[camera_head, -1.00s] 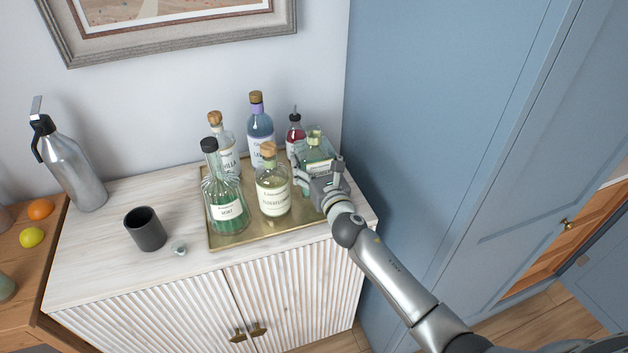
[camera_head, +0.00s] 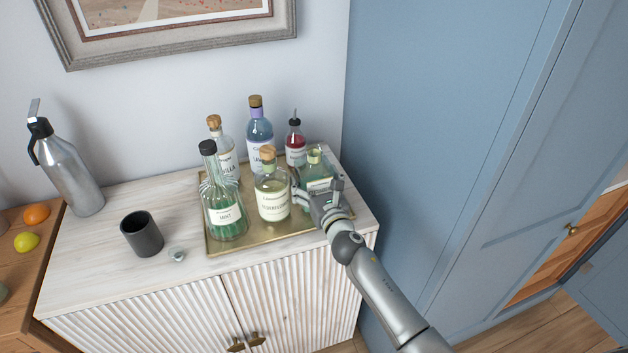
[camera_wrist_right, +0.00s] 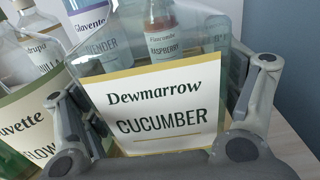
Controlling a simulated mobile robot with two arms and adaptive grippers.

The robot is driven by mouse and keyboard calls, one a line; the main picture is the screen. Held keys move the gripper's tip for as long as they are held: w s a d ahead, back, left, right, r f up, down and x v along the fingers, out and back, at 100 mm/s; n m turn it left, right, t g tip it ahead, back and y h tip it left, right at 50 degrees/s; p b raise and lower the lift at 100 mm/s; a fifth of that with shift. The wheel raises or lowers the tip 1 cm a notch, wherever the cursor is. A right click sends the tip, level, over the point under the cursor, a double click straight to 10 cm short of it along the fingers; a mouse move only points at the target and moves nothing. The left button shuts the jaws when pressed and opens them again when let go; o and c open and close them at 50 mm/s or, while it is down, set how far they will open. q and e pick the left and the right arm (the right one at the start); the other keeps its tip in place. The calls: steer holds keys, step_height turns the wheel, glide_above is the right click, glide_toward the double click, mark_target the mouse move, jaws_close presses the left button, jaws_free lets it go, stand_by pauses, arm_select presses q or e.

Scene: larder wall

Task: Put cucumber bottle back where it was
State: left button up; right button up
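The cucumber bottle (camera_head: 315,169) is clear, pale green glass with a white label reading "Dewmarrow CUCUMBER". It is upright at the right end of the gold tray (camera_head: 237,244), in front of the red raspberry bottle (camera_head: 296,143). My right gripper (camera_head: 315,196) has its fingers around the bottle from the front and appears shut on it. In the right wrist view the bottle (camera_wrist_right: 160,107) fills the space between the fingers, label facing me. The gripper hides its base in the head view, so I cannot tell whether it touches the tray. My left gripper is not in view.
The elderflower bottle (camera_head: 272,196) stands close left of my right gripper. Mint (camera_head: 224,215), vanilla (camera_head: 219,140) and lavender (camera_head: 259,128) bottles share the tray. A dark cup (camera_head: 142,235) and small stopper (camera_head: 177,255) are left of it. A blue cabinet wall (camera_head: 420,130) rises at right.

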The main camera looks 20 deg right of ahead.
steer(key=shift+r, duration=0.15)
steer(key=shift+s, duration=0.3)
steer(key=s, duration=1.1)
steer(key=shift+s+d, duration=0.25)
